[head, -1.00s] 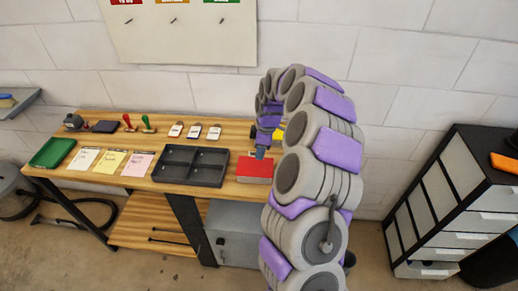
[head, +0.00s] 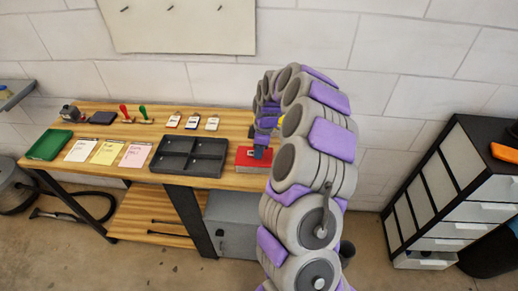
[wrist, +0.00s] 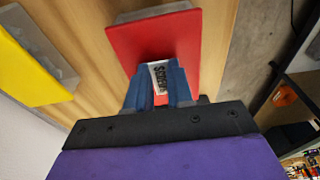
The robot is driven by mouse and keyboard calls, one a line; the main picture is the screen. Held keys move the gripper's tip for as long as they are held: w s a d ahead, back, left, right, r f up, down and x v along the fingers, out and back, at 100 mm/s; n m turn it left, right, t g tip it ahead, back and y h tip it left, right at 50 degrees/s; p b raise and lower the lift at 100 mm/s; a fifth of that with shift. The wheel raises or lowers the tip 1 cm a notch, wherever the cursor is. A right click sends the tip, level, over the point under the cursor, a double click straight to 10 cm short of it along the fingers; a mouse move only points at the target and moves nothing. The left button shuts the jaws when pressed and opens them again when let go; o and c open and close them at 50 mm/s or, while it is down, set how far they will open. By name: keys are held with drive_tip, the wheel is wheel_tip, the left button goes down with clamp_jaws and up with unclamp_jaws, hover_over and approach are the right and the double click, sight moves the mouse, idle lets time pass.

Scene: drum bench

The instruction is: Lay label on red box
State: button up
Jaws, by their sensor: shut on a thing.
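The red box (head: 249,163) stands on the bench to the right of the black tray, partly hidden by my arm. In the wrist view the red box's top (wrist: 182,38) lies just beyond my fingertips. My gripper (wrist: 160,88) is shut on a small white label (wrist: 159,77) with dark print. The label shows between the blue fingers, over the near part of the red top. I cannot tell whether the label touches the box. In the head view my gripper (head: 262,150) is at the red box and the label cannot be made out.
A black compartment tray (head: 190,155) stands just left of the red box. White, yellow and pink sheets, a green tray (head: 49,145), stamps and several tags lie further left. A yellow-topped box (wrist: 28,70) is beside the red one. A drawer cabinet (head: 455,195) stands at the right.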

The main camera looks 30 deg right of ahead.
drive_tip(key=shift+a, duration=0.2)
drive_tip(key=o, duration=0.7)
drive_tip(key=shift+d, duration=0.1)
drive_tip(key=shift+o, duration=0.2)
drive_tip(key=shift+r, duration=0.1)
wheel_tip(320, 180, up, 22)
drive_tip(key=s+d+p, duration=0.1)
drive_tip(key=d+p, duration=0.1)
drive_tip(key=p, duration=0.3)
drive_tip(key=shift+d+p, duration=0.2)
drive_tip(key=shift+p, duration=0.1)
idle(0.8)
